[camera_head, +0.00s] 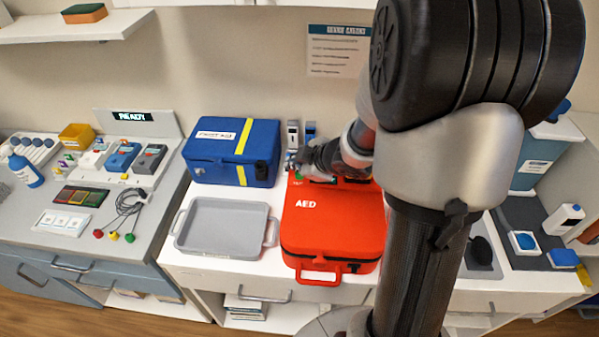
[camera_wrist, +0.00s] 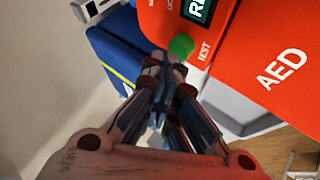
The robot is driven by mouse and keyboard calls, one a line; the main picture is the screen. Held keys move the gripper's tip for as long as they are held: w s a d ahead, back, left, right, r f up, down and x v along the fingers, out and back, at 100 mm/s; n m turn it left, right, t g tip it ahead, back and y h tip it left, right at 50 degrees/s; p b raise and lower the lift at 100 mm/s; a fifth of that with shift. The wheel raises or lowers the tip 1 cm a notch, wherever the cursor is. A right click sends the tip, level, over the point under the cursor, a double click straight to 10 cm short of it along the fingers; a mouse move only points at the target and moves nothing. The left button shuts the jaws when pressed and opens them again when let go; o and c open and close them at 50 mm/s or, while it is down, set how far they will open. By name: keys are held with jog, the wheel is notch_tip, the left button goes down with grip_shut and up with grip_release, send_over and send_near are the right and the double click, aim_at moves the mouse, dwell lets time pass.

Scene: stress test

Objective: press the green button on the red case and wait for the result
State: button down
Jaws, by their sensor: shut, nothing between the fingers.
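The red AED case (camera_head: 335,235) lies on the white counter, its handle toward the front. In the wrist view the case (camera_wrist: 255,40) fills the upper right. The round green button (camera_wrist: 181,46) sits near the case's corner, beside the word TEST.
A blue first aid box (camera_head: 215,150) stands left of the case, close to my gripper. An empty grey tray (camera_head: 225,228) lies in front of it. Small devices (camera_head: 293,133) stand behind by the wall. A side bench (camera_head: 60,205) at left holds several instruments.

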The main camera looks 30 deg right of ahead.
aim_at(297, 175)
jog(key=shift+f+b, duration=0.4)
jog(key=shift+f, duration=0.1)
dwell(0.5)
jog(key=shift+r, duration=0.15)
jog(key=shift+r+p, duration=0.75)
jog(key=shift+p, duration=0.25)
notch_tip(297, 175, up, 5)
jog(key=p, duration=0.5)
dwell(0.5)
